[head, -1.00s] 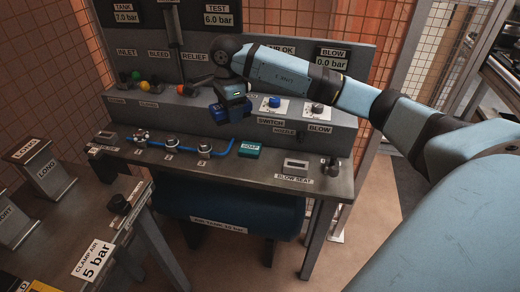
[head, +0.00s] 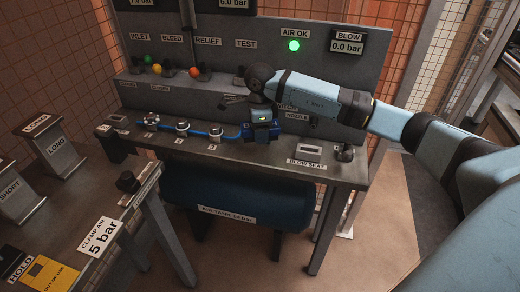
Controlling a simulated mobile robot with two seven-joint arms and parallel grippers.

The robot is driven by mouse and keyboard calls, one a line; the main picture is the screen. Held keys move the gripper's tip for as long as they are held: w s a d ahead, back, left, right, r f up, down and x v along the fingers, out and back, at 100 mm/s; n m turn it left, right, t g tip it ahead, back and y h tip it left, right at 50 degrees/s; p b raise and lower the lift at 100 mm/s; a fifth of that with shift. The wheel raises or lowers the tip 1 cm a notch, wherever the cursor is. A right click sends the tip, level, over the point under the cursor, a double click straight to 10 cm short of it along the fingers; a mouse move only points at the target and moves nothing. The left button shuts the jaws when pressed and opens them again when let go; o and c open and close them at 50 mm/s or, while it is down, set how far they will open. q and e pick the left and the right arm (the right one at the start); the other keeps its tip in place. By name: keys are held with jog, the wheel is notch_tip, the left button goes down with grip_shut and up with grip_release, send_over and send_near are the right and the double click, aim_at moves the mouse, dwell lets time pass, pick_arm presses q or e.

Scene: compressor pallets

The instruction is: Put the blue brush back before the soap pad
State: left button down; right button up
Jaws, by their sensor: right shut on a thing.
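My right gripper (head: 264,122) points down over the front ledge of the bench, right of the valve row. It is shut on a small dark blue thing, the blue brush (head: 261,134), which is low at the ledge. I cannot tell whether the brush touches the surface. The teal soap pad is hidden behind the gripper and brush. My left gripper is not in view.
Several valves joined by a blue hose (head: 199,131) stand left of the gripper. The blow seat (head: 310,150) and a dark knob (head: 345,152) are to its right. The panel (head: 275,45) rises behind, with a green AIR OK lamp (head: 294,46).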

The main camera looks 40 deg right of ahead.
aim_at(260, 155)
notch_tip(260, 155, down, 3)
jog(key=shift+r, duration=0.2)
jog(key=shift+f+b, duration=0.3)
jog(key=shift+f, duration=1.7)
jog(key=shift+f, duration=0.15)
jog(key=o, duration=0.7)
